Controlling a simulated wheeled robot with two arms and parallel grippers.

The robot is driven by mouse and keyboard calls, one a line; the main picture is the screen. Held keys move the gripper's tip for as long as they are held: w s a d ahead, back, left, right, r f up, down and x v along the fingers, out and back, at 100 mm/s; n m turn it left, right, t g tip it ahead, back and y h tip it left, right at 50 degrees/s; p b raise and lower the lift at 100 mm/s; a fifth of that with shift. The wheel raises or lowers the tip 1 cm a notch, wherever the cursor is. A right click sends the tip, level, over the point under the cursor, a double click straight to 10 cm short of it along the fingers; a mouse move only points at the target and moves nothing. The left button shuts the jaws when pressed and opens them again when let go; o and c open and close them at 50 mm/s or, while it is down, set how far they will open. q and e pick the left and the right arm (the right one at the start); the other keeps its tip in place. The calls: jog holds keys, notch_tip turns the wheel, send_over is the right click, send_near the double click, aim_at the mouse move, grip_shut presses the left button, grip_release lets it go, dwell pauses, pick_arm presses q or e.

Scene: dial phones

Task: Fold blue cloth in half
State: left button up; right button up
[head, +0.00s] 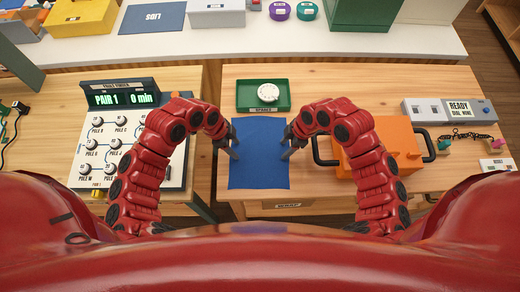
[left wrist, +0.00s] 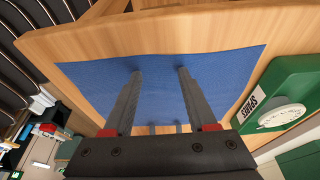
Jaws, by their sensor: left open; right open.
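The blue cloth (head: 259,165) lies flat and spread out on the wooden table, with its edges roughly straight. It also fills much of the left wrist view (left wrist: 215,75). My left gripper (head: 234,152) is open and empty at the cloth's left edge, about halfway up. In the left wrist view, the two parted fingertips (left wrist: 160,73) stand over the cloth; whether they touch it I cannot tell. My right gripper (head: 287,153) is open at the cloth's right edge, opposite the left one, and nothing is seen between its fingers.
A green tray (head: 243,108) labelled SPARES, with a white dial (head: 268,92), stands just behind the cloth. An orange case (head: 395,140) with black handles is on the right. A dial panel (head: 105,130) stands on the left, across a gap between tables. Bare wood surrounds the cloth.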

pick_arm(q)
jog(key=shift+f, duration=0.25)
pick_arm(e)
jog(key=shift+f, duration=0.25)
pick_arm(q)
jog(key=shift+c, duration=0.9)
pick_arm(e)
jog(key=shift+c, duration=0.9)
pick_arm(q)
grip_shut()
pick_arm(e)
grip_shut()
pick_arm(q)
jog(key=shift+r, duration=0.1)
pick_arm(e)
jog(key=shift+r, duration=0.1)
